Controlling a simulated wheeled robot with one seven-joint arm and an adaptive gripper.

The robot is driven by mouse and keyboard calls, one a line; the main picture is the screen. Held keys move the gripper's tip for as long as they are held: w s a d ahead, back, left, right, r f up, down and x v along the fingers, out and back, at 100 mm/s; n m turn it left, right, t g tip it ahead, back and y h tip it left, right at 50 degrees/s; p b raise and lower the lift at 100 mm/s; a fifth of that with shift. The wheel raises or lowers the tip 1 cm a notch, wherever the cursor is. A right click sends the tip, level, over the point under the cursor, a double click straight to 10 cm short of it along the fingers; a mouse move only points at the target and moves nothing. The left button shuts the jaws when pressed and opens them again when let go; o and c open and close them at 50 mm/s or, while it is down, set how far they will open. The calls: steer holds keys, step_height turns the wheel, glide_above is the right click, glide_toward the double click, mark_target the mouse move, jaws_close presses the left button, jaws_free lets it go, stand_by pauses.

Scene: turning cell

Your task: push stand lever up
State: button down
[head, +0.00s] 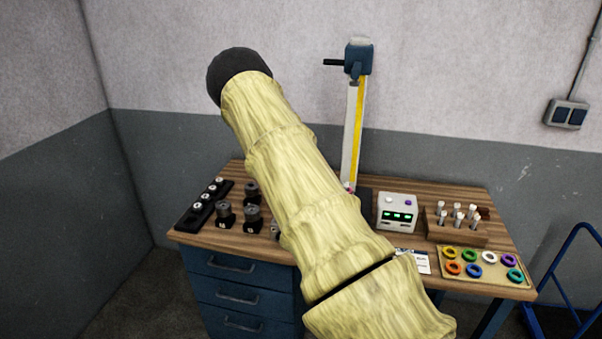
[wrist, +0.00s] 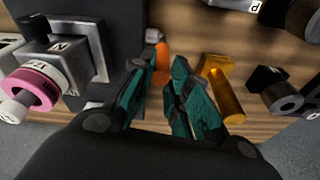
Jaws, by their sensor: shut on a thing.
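The measuring stand (head: 352,130) rises at the back of the bench, with a blue head and a black handle at its top. Its foot is mostly behind my arm in the head view. In the wrist view, a small orange lever (wrist: 162,62) with a pale rounded end beside it shows between the teal fingers of my gripper (wrist: 158,80). My gripper is shut on this lever; the exact contact is hard to see. A grey block marked N (wrist: 62,50) on the dark stand base and a pink ring (wrist: 35,88) are to the left of the fingers.
A brass cylinder (wrist: 224,92) lies close right of the fingers, with black holders (wrist: 280,90) beyond. On the bench are a white display box (head: 397,212), a wooden rack (head: 455,231) and a tray of coloured rings (head: 482,267). A dark rail (head: 205,204) sits left.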

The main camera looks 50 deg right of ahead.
steer(key=shift+d, duration=0.15)
stand_by(0.4)
steer(key=c, duration=1.5)
jaws_free()
steer(key=shift+o, duration=0.9)
steer(key=shift+d+f, duration=0.1)
steer(key=shift+w+a+r, duration=0.1)
steer(key=shift+a+r, duration=0.1)
steer(key=shift+r, duration=0.25)
step_height(320, 180, up, 11)
steer(key=a, duration=0.1)
steer(key=shift+s+a, duration=0.25)
steer(key=shift+s, duration=0.1)
steer(key=shift+f, duration=0.1)
steer(key=shift+w, duration=0.1)
